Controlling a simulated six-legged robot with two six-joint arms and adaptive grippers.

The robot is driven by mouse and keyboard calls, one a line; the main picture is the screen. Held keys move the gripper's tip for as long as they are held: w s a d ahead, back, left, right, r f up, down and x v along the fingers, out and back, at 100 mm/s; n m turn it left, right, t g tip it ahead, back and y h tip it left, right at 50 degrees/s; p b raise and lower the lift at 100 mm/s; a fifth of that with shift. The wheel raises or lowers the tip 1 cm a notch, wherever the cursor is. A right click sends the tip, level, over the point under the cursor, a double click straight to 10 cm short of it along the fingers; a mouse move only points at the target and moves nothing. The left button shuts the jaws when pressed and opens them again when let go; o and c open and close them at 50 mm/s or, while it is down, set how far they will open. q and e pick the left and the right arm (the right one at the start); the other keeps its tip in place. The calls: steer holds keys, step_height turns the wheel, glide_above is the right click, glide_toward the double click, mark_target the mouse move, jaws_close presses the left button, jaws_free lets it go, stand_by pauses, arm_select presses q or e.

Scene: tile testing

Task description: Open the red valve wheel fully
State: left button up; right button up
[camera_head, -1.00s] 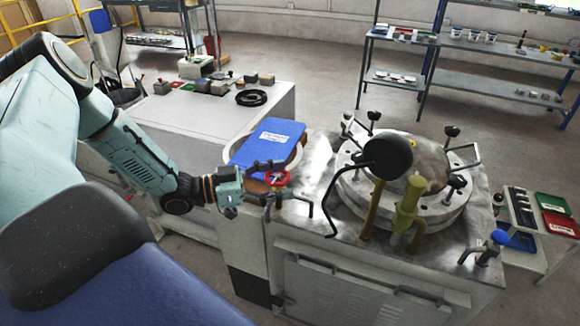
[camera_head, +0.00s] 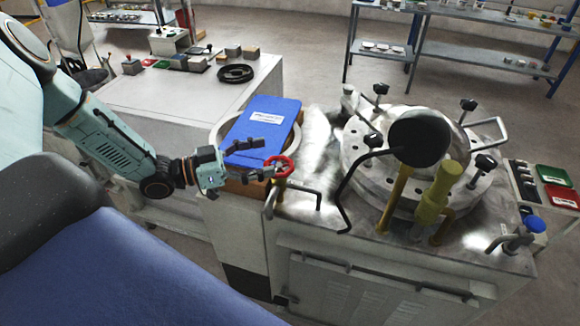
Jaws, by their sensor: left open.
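The red valve wheel (camera_head: 283,165) sits on a small pipe at the left front edge of the metal-topped machine. It stands beside the blue book. My left gripper (camera_head: 268,160) comes in from the left with its two dark fingers spread. The lower fingertip is close to the left side of the wheel; I cannot tell whether it touches. My right gripper is not in view.
A blue book (camera_head: 262,130) lies behind the wheel. The machine (camera_head: 320,210) carries a round bolted lid (camera_head: 370,165) with protruding handles, a black disc and a brass fitting (camera_head: 437,195). A blue-knobbed tap (camera_head: 534,224) is at the right.

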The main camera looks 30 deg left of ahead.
mark_target(292, 166)
arm_select(q)
steer(key=f+b, duration=0.2)
steer(key=f, duration=0.1)
steer(key=shift+d+f+b, duration=0.15)
steer(key=shift+d+b, duration=0.15)
steer(key=shift+b, duration=0.1)
steer(key=shift+f+b, duration=0.5)
steer(key=b+x, duration=0.3)
steer(key=x, duration=0.3)
steer(key=shift+w, duration=0.1)
steer(key=shift+w+d+b, duration=0.2)
steer(key=shift+w+b, duration=0.1)
steer(key=shift+w+d+r, duration=0.15)
steer(key=shift+w+d, duration=0.1)
steer(key=shift+d, duration=0.1)
steer(key=shift+a, duration=0.1)
steer(key=shift+c, duration=1.3)
steer(key=c, duration=0.8)
steer(key=shift+c, duration=0.2)
